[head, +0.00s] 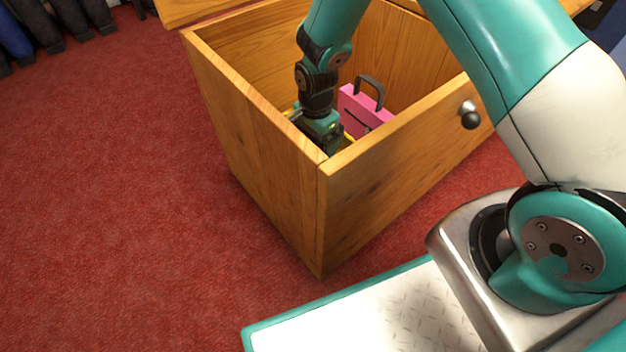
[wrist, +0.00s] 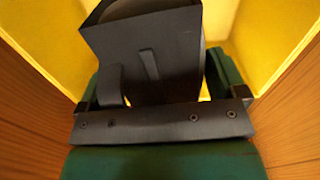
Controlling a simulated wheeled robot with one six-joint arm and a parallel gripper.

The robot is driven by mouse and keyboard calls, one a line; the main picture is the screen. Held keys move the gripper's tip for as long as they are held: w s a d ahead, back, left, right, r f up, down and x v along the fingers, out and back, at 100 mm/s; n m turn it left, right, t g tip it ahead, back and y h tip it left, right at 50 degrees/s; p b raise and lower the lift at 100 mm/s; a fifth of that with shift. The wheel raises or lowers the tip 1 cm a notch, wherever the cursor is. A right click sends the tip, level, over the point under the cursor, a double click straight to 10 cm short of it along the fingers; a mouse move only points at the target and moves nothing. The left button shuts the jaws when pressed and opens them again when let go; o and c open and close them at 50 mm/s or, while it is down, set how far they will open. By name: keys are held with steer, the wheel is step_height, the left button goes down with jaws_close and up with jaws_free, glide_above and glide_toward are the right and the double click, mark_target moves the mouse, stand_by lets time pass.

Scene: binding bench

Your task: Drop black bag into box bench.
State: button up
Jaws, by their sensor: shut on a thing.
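The box bench (head: 255,105) is a wooden chest with its top open, standing on the red carpet. My gripper (head: 320,130) reaches down inside it, near the front corner. In the wrist view my gripper (wrist: 160,80) has its green fingers on both sides of the black bag (wrist: 145,45), a dark, boxy thing with a strap or handle. The gripper is shut on it. In the head view I cannot make out the bag; the gripper and the front wall hide that spot. Whether the bag touches the floor of the box is not clear.
A pink bag (head: 365,110) with a dark handle stands in the box beside my gripper. Yellow surfaces (wrist: 270,35) surround the black bag in the wrist view. The wooden walls are close on both sides. A round knob (head: 469,115) sits on the front. Carpet at left is clear.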

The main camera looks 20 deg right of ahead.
steer(key=o, duration=0.8)
steer(key=shift+r, duration=0.1)
step_height(320, 180, up, 17)
steer(key=p, duration=1)
steer(key=shift+r, duration=0.15)
